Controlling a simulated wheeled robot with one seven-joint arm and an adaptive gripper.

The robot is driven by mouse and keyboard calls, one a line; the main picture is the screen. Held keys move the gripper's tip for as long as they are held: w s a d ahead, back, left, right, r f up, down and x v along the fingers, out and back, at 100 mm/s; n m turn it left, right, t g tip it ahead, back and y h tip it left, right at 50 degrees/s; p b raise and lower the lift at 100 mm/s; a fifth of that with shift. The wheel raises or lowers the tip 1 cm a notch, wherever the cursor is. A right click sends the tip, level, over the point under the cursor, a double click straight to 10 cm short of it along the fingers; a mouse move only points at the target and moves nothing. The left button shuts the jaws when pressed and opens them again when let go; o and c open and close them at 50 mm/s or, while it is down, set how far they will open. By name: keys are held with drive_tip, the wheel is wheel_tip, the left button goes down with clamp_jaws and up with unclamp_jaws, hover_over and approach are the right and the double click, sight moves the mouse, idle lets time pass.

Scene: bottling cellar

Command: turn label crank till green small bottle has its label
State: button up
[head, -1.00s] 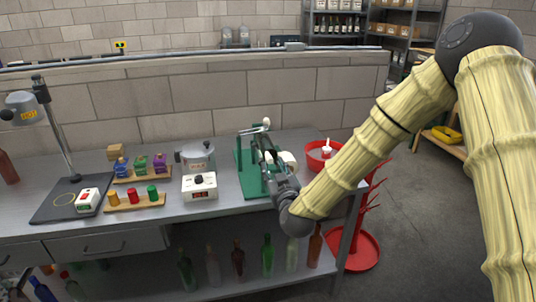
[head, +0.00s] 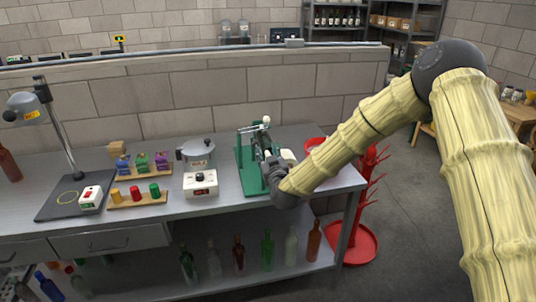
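A green labelling machine (head: 244,172) stands on the bench right of centre, with a white knob (head: 265,120) at its top. My gripper (head: 265,150) is at the right side of this machine, angled up along it. My wrist hides much of the machine's right part, so I cannot tell whether the fingers touch the crank. The fingers are too small and dark to read. A small green bottle (head: 142,161) stands in a wooden rack between a blue and a purple one. A taller green bottle (head: 267,250) stands on the lower shelf. No label can be made out on either.
A pot (head: 196,152), a white box with a dial (head: 200,185) and a rack of coloured pegs (head: 138,199) stand left of the machine. A red bowl (head: 316,143) is partly behind my arm. A red drying stand (head: 360,240) stands beyond the bench's right end.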

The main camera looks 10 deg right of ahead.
clamp_jaws()
drive_tip(key=shift+d+f, duration=0.1)
drive_tip(key=shift+d, duration=0.15)
idle(0.5)
